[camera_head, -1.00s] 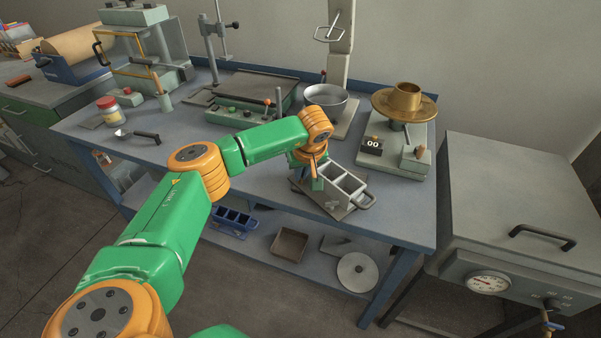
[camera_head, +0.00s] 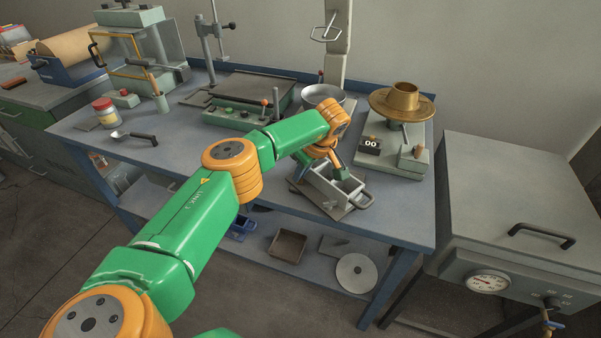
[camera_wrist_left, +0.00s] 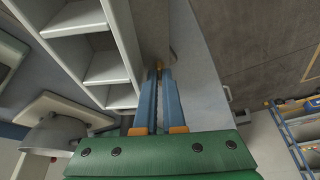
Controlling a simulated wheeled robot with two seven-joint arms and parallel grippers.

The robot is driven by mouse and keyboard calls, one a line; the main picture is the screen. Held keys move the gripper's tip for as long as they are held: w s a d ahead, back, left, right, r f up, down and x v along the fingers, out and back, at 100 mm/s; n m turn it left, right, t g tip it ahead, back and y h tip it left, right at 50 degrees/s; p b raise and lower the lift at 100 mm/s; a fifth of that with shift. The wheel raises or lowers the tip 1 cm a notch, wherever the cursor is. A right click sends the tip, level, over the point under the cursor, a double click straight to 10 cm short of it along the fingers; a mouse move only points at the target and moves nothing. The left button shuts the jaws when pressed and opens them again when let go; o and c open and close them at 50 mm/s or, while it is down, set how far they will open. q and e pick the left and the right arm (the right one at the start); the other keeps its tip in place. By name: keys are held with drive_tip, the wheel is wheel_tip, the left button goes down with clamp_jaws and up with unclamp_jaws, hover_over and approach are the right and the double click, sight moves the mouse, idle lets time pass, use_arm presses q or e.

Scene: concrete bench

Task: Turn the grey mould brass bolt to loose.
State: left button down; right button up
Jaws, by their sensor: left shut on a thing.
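The grey mould (camera_head: 326,194) stands on a plate on the bench, with a loop handle at its right end. In the left wrist view its open compartments (camera_wrist_left: 106,66) lie to the upper left of my fingers. My left gripper (camera_head: 297,176) reaches down to the mould's left end, its blue fingers slanting from the orange wrist. In the left wrist view the left gripper (camera_wrist_left: 160,68) has its fingers almost together, shut on a small brass-coloured piece at the tips, the brass bolt. The bolt is mostly hidden by the fingers. My right gripper is out of view.
Behind the mould stand a metal bowl (camera_head: 323,95) and a brass flow table (camera_head: 403,103) with a counter box (camera_head: 370,145). A scoop (camera_head: 134,137) and jar (camera_head: 106,112) are at the left. The bench's front middle is clear. A grey oven (camera_head: 520,195) stands right.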

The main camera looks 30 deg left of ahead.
use_arm(q)
drive_tip(key=c, duration=1.3)
unclamp_jaws()
